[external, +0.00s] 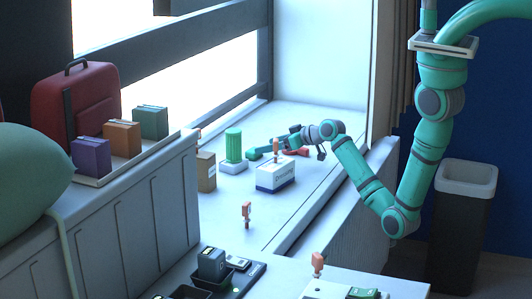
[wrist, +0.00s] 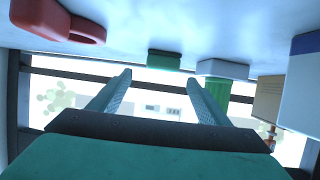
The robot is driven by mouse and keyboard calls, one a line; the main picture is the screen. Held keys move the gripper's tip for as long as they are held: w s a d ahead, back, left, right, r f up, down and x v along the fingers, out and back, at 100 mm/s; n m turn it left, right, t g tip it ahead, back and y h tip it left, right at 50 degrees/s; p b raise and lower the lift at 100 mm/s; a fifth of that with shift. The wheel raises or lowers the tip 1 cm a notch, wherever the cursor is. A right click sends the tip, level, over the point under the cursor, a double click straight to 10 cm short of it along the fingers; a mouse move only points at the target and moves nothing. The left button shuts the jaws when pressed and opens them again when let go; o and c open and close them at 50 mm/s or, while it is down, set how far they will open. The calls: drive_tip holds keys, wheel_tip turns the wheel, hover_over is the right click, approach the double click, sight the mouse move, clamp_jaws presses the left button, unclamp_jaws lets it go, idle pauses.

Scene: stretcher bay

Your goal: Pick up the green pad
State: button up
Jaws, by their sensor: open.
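The green pad (external: 254,154) lies on the bench by the window, just left of my gripper (external: 272,147) in the external view. In the wrist view, which looks upside down, the green pad (wrist: 164,60) sits ahead of and between the fingertips of my gripper (wrist: 158,80). My gripper is open, with nothing between its fingers. The pad looks apart from the fingers. In the external view the white and blue box partly hides the area around the gripper.
A green cylinder on a white base (external: 233,146) stands left of the pad. A white and blue box (external: 275,177) stands in front of my gripper, and a red item (external: 297,151) lies to its right. A cardboard box (external: 206,172) is further left. The bench front is mostly clear.

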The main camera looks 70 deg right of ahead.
sight(250, 155)
drive_tip(key=shift+x, duration=3.6)
drive_tip(key=shift+a+f, duration=0.1)
drive_tip(key=shift+a, duration=0.1)
drive_tip(key=c, duration=1.1)
